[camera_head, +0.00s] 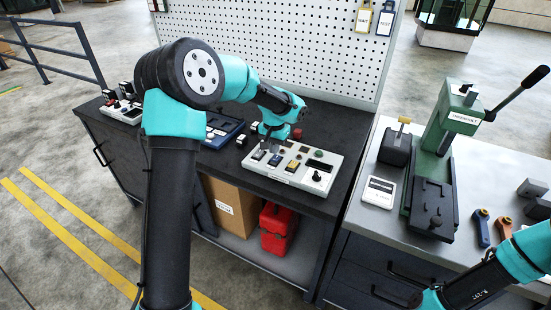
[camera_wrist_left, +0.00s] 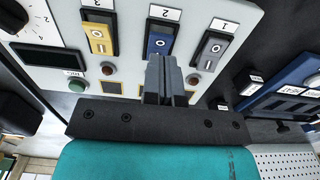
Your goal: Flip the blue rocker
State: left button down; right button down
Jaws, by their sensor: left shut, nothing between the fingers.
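The blue rocker (camera_wrist_left: 160,42) sits in a dark frame labelled 2 on a pale control panel (camera_wrist_left: 263,12), between a grey and a yellow rocker. In the head view the blue rocker (camera_head: 275,159) is small, in the row at the panel's left half. My left gripper (camera_wrist_left: 168,60) is shut and empty, its fingertips at the near end of the blue rocker in the wrist view. I cannot tell whether they touch it. In the head view the left gripper (camera_head: 270,139) is over the panel's back left, partly hidden by its own wrist. My right gripper is outside the frame.
The grey rocker (camera_wrist_left: 211,48), labelled 1, and yellow rocker (camera_wrist_left: 100,38), labelled 3, are close neighbours. A black knob (camera_head: 316,176) stands up at the panel's right. A green press (camera_head: 452,130) stands on the right bench.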

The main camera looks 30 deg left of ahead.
aim_at(274, 159)
pick_arm(q)
jog(key=shift+f, duration=1.7)
dwell(0.7)
jog(key=shift+r, duration=3.55)
